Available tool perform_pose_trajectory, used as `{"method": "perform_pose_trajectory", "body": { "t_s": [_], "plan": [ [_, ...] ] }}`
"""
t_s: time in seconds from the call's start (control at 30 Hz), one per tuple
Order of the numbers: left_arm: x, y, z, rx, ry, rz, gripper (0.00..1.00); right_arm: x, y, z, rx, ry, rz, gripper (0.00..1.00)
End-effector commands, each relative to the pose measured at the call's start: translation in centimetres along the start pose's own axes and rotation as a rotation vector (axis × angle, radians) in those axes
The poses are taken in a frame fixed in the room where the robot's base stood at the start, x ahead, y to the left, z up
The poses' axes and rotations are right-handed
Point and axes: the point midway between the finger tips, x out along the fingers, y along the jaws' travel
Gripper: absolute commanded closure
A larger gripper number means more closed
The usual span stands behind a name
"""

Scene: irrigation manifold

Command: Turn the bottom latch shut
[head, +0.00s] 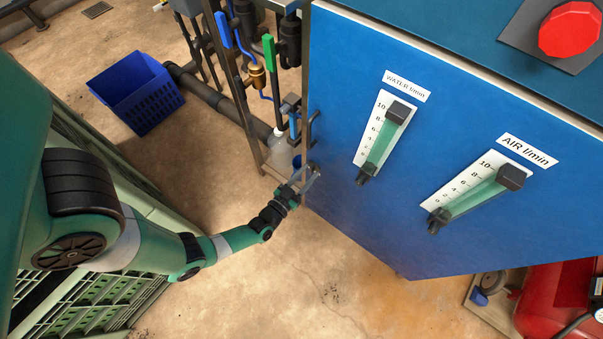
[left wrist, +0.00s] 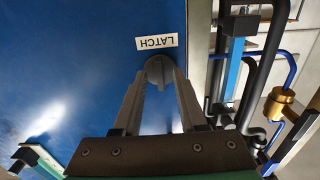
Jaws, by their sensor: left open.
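In the left wrist view a grey latch (left wrist: 158,70) with a round head and a short tab sits on the blue cabinet panel, just by an upside-down LATCH label (left wrist: 157,42). My left gripper (left wrist: 159,79) is open, with one finger on each side of the latch. I cannot tell whether the fingers touch it. In the head view my left gripper (head: 308,177) is at the lower left edge of the blue cabinet (head: 345,215), and the latch cannot be made out there. My right gripper is not in view.
Pipes and valves with a blue handle (head: 223,30) and a green handle (head: 269,47) stand left of the cabinet. A clear bottle (head: 279,152) stands close behind my left gripper. A blue crate (head: 138,90) is on the floor. Two flow meters are on the cabinet front.

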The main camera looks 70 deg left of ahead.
Motion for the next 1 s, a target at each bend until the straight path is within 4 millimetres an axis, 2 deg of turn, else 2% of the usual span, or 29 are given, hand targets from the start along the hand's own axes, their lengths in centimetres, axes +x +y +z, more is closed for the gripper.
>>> {"method": "perform_pose_trajectory", "body": {
  "t_s": [0.17,0.3,0.43,0.7,1.0],
  "plan": [
    [-2.8,0.1,-0.3,0.001,-0.004,0.004,0.59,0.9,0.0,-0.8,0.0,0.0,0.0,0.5],
    [-6.5,0.2,-0.3,0.002,-0.004,0.011,0.59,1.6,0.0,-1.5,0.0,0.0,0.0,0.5],
    [-9.1,0.2,-0.2,0.002,-0.003,0.011,0.59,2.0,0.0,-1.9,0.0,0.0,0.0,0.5],
    [-11.1,0.1,-0.1,0.0,0.0,0.005,0.59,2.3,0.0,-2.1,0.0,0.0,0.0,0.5],
    [-11.4,-0.1,0.0,0.003,0.0,-0.001,0.59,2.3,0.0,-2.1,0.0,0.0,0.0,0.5]
  ]
}}
